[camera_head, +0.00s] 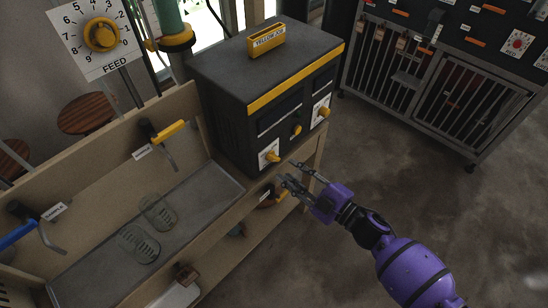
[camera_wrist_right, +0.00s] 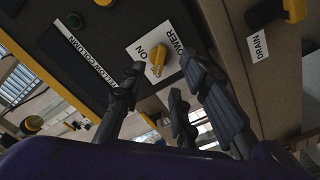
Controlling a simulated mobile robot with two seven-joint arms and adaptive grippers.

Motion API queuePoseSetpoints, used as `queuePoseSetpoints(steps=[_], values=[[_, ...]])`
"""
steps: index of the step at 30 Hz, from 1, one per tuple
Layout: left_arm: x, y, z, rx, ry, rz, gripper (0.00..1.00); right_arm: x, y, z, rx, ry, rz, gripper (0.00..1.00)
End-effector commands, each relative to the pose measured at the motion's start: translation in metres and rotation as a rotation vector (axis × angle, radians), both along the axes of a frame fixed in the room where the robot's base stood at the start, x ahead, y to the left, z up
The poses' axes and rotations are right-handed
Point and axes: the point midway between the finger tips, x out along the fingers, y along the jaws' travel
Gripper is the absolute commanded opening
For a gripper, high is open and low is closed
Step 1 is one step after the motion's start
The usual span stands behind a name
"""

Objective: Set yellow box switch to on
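The dark box with a yellow stripe (camera_head: 225,100) stands on the bench, a yellow label block (camera_head: 267,41) on top. On its front, at the lower left, a white plate carries a yellow knob (camera_head: 272,156). In the right wrist view the plate reads "ON" and "POWER", and the yellow knob (camera_wrist_right: 158,63) is at its middle; I cannot tell its setting. My right gripper (camera_head: 294,176) is open just in front of this knob, fingers spread to either side of it in the wrist view, with no clear contact. My left gripper is not in view.
A second white plate with a yellow knob (camera_head: 322,112) is at the box's right. A yellow-handled lever (camera_head: 168,132) and a blue-handled lever (camera_head: 18,235) are on the bench's back panel. A barred cabinet (camera_head: 440,85) stands behind right. The floor between is clear.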

Motion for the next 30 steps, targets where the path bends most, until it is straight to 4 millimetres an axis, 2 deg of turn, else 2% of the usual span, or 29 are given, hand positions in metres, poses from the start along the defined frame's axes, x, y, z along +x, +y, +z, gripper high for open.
queuePoseSetpoints(steps=[11,26,27,30], values=[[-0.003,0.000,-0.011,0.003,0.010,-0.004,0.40,0.038,0.039,-0.001,0.002,0.000,0.000,0.29],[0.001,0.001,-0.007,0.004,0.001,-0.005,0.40,0.043,0.043,0.000,0.001,0.001,-0.001,0.29],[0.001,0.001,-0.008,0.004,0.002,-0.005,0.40,0.043,0.043,0.000,0.001,0.001,-0.001,0.28],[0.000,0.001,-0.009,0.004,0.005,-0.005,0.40,0.043,0.043,0.000,0.001,0.001,-0.001,0.14]])
